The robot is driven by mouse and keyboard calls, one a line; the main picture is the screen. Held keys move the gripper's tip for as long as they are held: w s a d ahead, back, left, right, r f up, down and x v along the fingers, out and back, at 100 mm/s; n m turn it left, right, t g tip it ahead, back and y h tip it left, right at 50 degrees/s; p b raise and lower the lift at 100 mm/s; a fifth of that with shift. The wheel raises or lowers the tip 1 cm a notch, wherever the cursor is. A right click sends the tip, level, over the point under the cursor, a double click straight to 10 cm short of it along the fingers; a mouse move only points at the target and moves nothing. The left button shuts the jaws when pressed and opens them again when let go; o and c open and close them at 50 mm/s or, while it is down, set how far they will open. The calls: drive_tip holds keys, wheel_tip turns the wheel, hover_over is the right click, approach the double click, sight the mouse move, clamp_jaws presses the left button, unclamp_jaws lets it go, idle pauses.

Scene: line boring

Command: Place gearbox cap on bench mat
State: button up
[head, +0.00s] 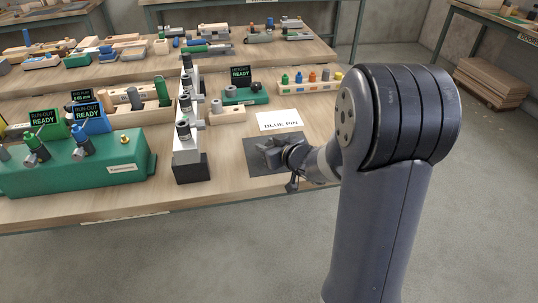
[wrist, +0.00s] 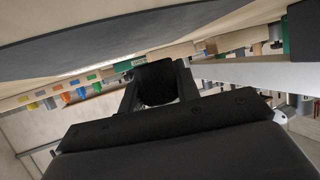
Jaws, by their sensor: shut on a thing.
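My gripper (head: 274,155) is low over the dark grey bench mat (head: 256,168) near the front of the workbench. It is shut on a dark piece, which I take to be the gearbox cap; it shows between the fingers in the wrist view (wrist: 156,84). In the head view the cap is hard to tell from the dark fingers and mat. Whether it touches the mat I cannot tell. The mat also shows as a dark band across the top of the wrist view (wrist: 100,42).
A white "BLUE PIN" card (head: 278,121) lies just behind the mat. A white upright fixture with a dark base (head: 191,168) stands left of it, beside a green gearbox housing (head: 75,172). A rack of coloured pins (head: 310,86) is behind the card.

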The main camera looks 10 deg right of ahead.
drive_tip(key=shift+f, duration=1)
drive_tip(key=shift+f, duration=0.15)
drive_tip(key=o, duration=0.9)
drive_tip(key=shift+o, duration=0.2)
drive_tip(key=shift+s+r, duration=0.1)
drive_tip(key=shift+r, duration=0.2)
drive_tip(key=p+v, duration=0.2)
drive_tip(key=v, duration=0.9)
drive_tip(key=shift+d, duration=0.1)
drive_tip(key=shift+s+d, duration=0.1)
drive_tip(key=shift+s, duration=0.2)
